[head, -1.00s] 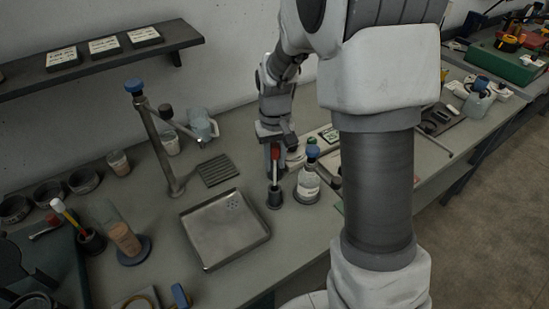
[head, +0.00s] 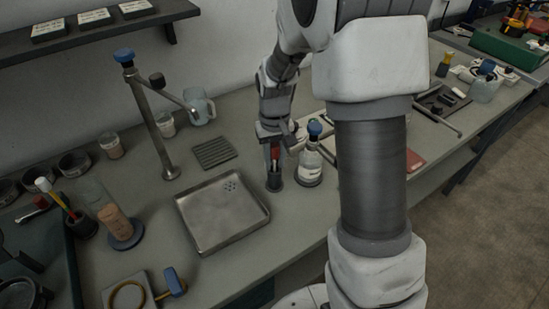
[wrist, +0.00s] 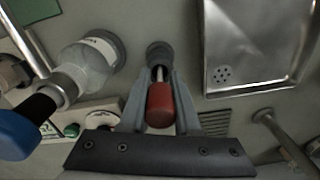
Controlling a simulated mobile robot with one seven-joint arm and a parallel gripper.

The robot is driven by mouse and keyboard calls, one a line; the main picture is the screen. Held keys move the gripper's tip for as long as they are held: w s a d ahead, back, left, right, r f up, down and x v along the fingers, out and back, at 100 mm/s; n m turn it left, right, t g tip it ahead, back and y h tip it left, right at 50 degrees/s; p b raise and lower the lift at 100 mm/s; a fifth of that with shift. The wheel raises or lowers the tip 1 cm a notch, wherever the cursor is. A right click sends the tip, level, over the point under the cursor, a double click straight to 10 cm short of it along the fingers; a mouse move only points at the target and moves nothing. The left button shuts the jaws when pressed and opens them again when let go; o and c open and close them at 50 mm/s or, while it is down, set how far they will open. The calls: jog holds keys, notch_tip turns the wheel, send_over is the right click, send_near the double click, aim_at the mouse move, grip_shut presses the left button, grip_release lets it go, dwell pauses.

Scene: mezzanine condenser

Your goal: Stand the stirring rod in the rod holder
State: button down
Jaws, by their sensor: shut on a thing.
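The stirring rod has a red handle (wrist: 160,104) and a thin metal shaft. My gripper (head: 273,152) is shut on the rod; in the wrist view its fingers (wrist: 158,92) lie on either side of the handle. The rod holder (head: 274,183) is a small dark cup on the bench, directly below the gripper. In the wrist view the rod's shaft runs down to the holder's mouth (wrist: 159,54) and its lower end appears to be inside it. How deep the tip sits is hidden.
A blue-topped bottle (head: 310,165) stands close right of the holder. A metal tray (head: 224,212) lies to the left, with a tall tap (head: 153,120) behind it. A second dark cup holding sticks (head: 82,224) stands far left.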

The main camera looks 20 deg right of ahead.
jog(key=c, duration=0.5)
grip_release()
jog(key=shift+c, duration=0.2)
notch_tip(320, 180, up, 17)
jog(key=p, duration=0.1)
jog(key=s+r+t, duration=0.2)
jog(key=s, duration=0.8)
jog(key=s+r+t, duration=0.2)
jog(key=s+t, duration=0.1)
jog(key=s, duration=0.7)
jog(key=shift+s+d+r+t, duration=0.15)
jog(key=shift+s+t, duration=0.05)
jog(key=shift+t, duration=0.1)
